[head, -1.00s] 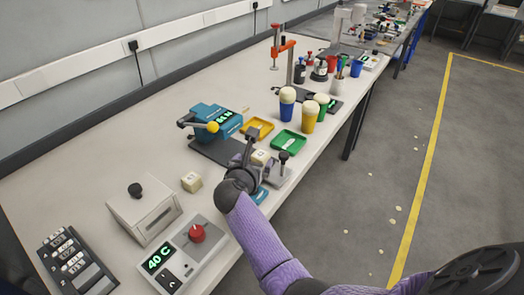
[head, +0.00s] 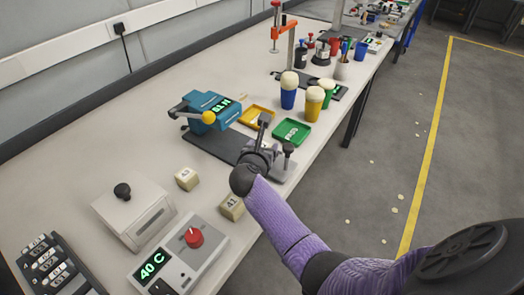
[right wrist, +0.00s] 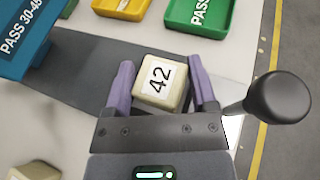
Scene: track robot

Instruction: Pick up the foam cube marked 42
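The foam cube marked 42 (right wrist: 160,83) is pale cream with a white label in the right wrist view. It lies between the two purple fingers of my right gripper (right wrist: 162,86), at the end of a dark plate. The fingers are open, one on each side, with a narrow gap showing on both sides. In the head view my right gripper (head: 262,152) hides this cube. Two other cream cubes stand on the bench, one beside the grey box (head: 187,178) and one by my right wrist (head: 231,207); their marks are hard to read. My left gripper is not in view.
A black-knobbed post (right wrist: 280,97) stands close right of the gripper. The blue tester (head: 208,112) is behind left, with yellow (head: 257,116) and green (head: 291,132) trays beyond. A grey lidded box (head: 134,213) and a red-knobbed unit (head: 193,237) stand in front.

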